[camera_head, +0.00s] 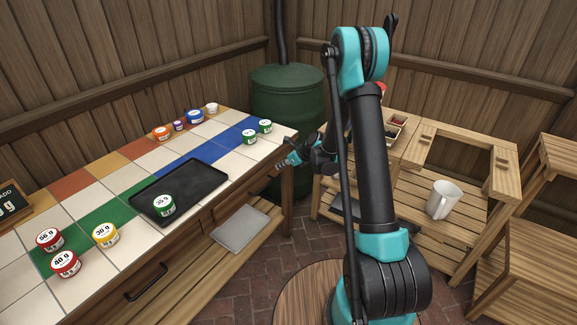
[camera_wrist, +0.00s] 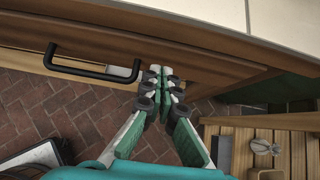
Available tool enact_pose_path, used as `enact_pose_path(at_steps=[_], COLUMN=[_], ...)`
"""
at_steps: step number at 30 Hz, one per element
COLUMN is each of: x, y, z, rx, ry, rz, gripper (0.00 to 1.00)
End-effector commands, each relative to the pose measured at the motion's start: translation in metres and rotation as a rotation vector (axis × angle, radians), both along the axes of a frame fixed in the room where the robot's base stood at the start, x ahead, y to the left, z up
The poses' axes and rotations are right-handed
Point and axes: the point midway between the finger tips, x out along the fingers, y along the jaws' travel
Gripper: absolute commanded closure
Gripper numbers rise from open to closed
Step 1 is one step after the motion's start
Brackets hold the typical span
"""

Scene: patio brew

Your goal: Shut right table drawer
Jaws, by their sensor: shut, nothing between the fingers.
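The tiled table (camera_head: 85,205) runs along the left in the head view. Its right drawer (camera_head: 235,197) is in the front below the tabletop, toward the far right end. In the wrist view the wooden drawer front (camera_wrist: 200,68) fills the upper part, with a black bar handle (camera_wrist: 95,72) left of my fingers. I cannot tell how far the drawer stands out. My gripper (camera_head: 285,163) is by the table's far right corner. In the wrist view its fingertips (camera_wrist: 160,72) are together and empty, right of the handle and close to the front; contact is unclear.
A black tray (camera_head: 195,180) and several lidded jars stand on the tabletop. A grey slab (camera_head: 240,230) lies on the lower shelf. A green barrel (camera_head: 288,95) stands behind the table's end. A wooden bench with a white mug (camera_head: 443,200) is at right.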

Motion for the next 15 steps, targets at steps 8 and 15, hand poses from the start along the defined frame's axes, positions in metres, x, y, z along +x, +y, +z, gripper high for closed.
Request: enact_pose_path(at_steps=[8, 15], x=[0.011, 0.0113], y=[0.014, 0.0142], z=[-0.0001, 0.0001], rx=[-0.001, -0.001], ry=[0.0, 0.0], rz=[-0.001, -0.001], gripper=[1.0, 1.0])
